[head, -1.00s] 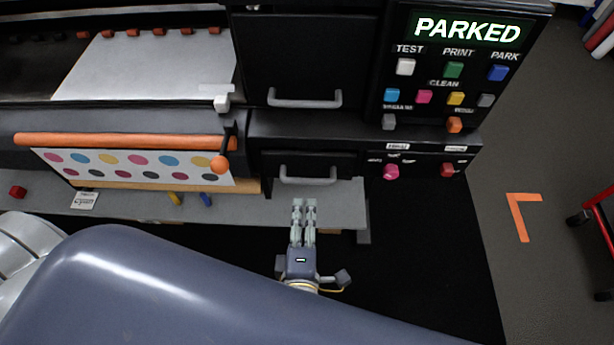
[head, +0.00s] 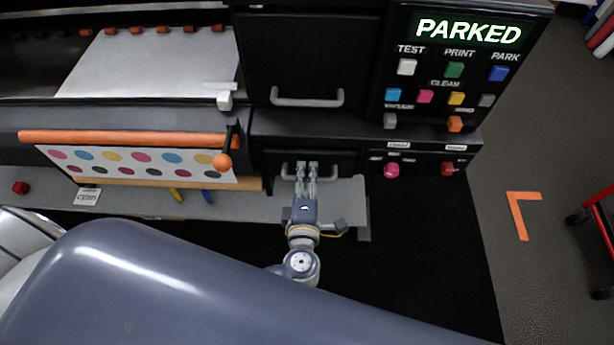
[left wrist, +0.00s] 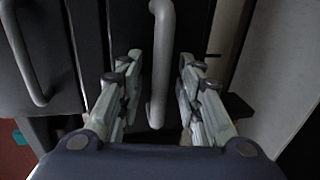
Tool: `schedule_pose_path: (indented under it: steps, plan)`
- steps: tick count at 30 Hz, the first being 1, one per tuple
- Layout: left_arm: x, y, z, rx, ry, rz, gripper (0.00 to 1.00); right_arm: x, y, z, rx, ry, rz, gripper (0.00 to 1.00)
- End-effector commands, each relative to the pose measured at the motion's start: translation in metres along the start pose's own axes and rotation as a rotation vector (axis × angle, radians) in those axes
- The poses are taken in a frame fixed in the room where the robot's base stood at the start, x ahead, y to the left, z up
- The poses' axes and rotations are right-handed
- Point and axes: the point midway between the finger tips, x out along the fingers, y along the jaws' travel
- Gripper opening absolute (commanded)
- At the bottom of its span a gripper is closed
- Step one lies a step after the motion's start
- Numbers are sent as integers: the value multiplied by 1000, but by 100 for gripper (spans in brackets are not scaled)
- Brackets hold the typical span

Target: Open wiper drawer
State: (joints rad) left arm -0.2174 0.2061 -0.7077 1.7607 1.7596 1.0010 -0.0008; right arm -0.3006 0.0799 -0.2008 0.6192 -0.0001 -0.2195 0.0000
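The small lower black drawer (head: 340,160) on the machine's front is shut. Its grey bar handle (head: 330,178) runs left to right in the head view and is partly hidden by my fingers. My left gripper (head: 307,168) is at this handle. In the left wrist view the handle (left wrist: 160,60) stands between the two spread fingers of my left gripper (left wrist: 160,75), with a gap on each side. The gripper is open. No label reading "wiper" is legible. My right gripper is not in view.
A larger drawer with a grey handle (head: 307,103) is above. Right of it is a control panel with a PARKED display (head: 468,31) and several coloured buttons. A grey ledge (head: 345,200) runs below the drawer. An orange-ended lever (head: 222,162) is at left.

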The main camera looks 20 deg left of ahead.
Motion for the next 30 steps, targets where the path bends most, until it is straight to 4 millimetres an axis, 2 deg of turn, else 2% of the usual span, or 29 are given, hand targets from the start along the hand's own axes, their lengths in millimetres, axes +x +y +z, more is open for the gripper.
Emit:
schedule_pose_path:
  steps: [3,7,8,14,17,30]
  plan:
    - [0,0,0,0,0,0,33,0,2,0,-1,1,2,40]
    - [0,0,0,1,0,0,3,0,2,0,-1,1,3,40]
    - [0,0,0,1,0,0,0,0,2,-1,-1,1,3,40]
    - [-1,0,0,1,0,-1,0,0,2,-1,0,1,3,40]
    - [-10,-3,0,0,0,-5,0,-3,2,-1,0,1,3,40]
    - [-98,-23,-1,1,2,-7,0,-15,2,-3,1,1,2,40]
